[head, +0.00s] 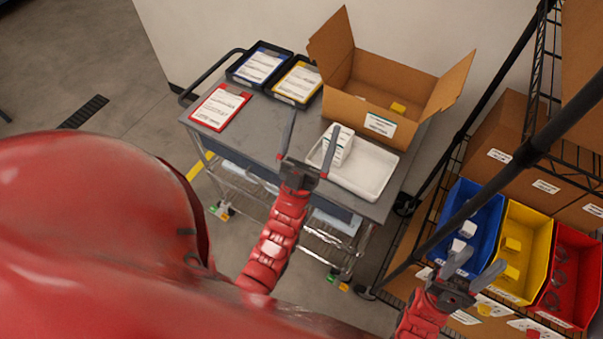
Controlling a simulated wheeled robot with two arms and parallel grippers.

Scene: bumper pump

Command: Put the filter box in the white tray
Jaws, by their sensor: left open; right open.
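The filter box (344,148), white with a green stripe and printed label, stands in the left part of the white tray (378,187). The tray is on the grey cart top, in front of the open cardboard box. My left gripper (313,122) is open, with its fingers spread over the cart beside the tray. Its right finger overlaps the filter box's left side in the picture; I cannot tell whether they touch. Nothing shows between its fingers. My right gripper (484,258) is open and empty, in front of the blue and yellow bins at right.
An open cardboard box (362,97) with a small yellow item stands at the cart's back. The rack at right holds blue (485,206), yellow (527,234) and red (577,262) bins.

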